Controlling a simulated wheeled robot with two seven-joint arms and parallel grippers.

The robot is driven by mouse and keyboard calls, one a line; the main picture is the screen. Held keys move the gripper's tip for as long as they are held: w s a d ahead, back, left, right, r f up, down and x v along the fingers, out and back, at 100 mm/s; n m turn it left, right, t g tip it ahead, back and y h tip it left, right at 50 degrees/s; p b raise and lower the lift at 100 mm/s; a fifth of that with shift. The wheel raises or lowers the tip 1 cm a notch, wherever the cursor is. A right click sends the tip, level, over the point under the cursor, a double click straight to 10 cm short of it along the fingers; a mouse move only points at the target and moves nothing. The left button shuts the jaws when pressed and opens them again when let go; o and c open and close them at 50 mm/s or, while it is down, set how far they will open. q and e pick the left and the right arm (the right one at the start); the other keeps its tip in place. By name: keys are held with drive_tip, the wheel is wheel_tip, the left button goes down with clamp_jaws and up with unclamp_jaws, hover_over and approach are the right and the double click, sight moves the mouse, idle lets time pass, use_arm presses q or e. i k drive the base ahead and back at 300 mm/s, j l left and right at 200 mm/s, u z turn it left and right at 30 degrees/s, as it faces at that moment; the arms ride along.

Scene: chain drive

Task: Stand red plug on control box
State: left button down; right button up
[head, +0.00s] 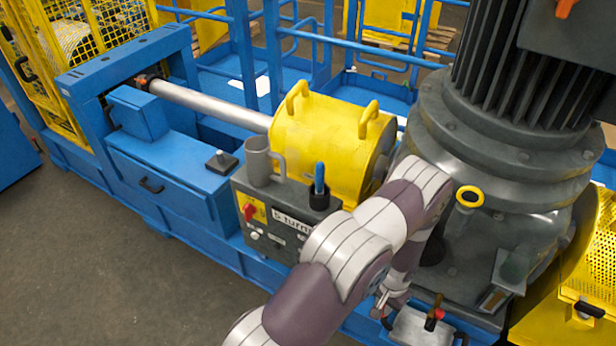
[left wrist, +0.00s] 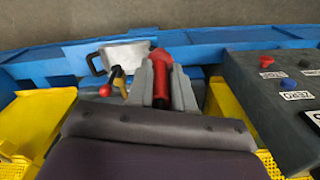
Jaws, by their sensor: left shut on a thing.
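The control box (head: 268,225) is a dark grey box with a red knob and white labels, standing at the middle of the machine in the head view. Part of a dark panel with labels and buttons (left wrist: 285,100) shows at the right of the left wrist view. My left gripper (head: 384,300) points down, low and to the right of the control box. In the left wrist view its grey fingers (left wrist: 163,88) are shut on the red plug (left wrist: 161,66). The plug is apart from the control box; I cannot make it out in the head view. My right gripper is not in view.
A grey mug (head: 258,162) and a black cup with a blue-handled item (head: 319,190) stand on the control box. A metal case with a black handle (left wrist: 124,54) and a red-knobbed lever (left wrist: 117,72) is beside the gripper. A large grey motor (head: 500,150) stands close right of my arm.

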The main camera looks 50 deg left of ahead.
sight(296, 194)
drive_tip(key=j+z, duration=0.2)
drive_tip(key=j, duration=0.2)
drive_tip(key=k+j+z, duration=0.25)
drive_tip(key=j, duration=0.15)
drive_tip(key=j+z, duration=0.2)
drive_tip(key=j, duration=0.2)
drive_tip(key=k+j+z, duration=0.25)
drive_tip(key=j+z, duration=0.2)
drive_tip(key=j, duration=0.25)
drive_tip(key=k, duration=0.05)
